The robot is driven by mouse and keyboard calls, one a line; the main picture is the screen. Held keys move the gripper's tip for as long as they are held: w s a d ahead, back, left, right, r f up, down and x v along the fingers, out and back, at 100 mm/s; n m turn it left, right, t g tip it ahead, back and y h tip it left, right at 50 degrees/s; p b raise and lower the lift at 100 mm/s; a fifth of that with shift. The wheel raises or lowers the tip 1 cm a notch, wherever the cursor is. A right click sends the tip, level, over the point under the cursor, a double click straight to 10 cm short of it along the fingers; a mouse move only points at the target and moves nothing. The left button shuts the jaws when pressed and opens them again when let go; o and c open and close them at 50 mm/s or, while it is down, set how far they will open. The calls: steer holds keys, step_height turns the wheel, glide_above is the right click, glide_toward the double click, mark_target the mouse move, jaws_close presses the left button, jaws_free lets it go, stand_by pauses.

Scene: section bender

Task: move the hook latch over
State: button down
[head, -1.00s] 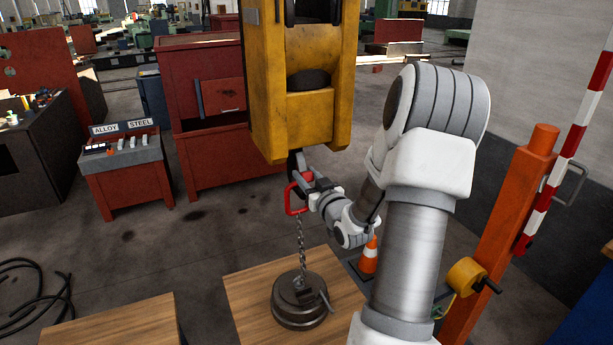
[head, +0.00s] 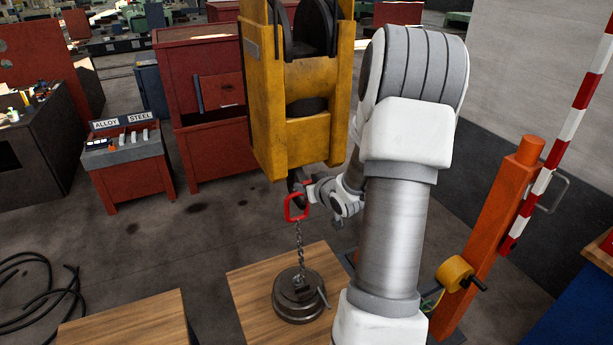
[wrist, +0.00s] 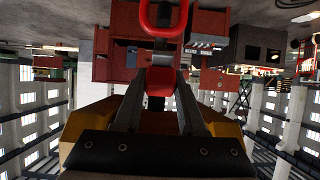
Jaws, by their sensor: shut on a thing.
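The dark hook (head: 293,181) hangs under a yellow hook block (head: 296,148). A red ring (head: 296,208) hangs at the hook, with a chain below it running to a round dark weight (head: 299,295). My gripper (head: 312,188) is at the right side of the hook, above the ring. In the wrist view, the fingers of my gripper (wrist: 161,78) close on a small red piece (wrist: 160,83), which appears to be the hook latch. The red ring (wrist: 162,32) lies just beyond the fingertips. The hook's tip and the exact finger contact are hard to see.
The weight stands on a wooden board (head: 253,300); another board (head: 130,322) lies to its left. An orange post (head: 500,215) with a yellow drum (head: 455,275) stands at right. Red cabinets (head: 205,105) stand behind.

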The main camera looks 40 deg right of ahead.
steer(key=shift+r+g+p, duration=0.15)
steer(key=shift+g+p, duration=0.25)
steer(key=shift+p, duration=0.2)
steer(key=shift+c, duration=2.4)
jaws_free()
steer(key=shift+s+r, duration=0.15)
steer(key=p+v, duration=0.2)
steer(key=v, duration=1.5)
steer(key=shift+s, duration=0.2)
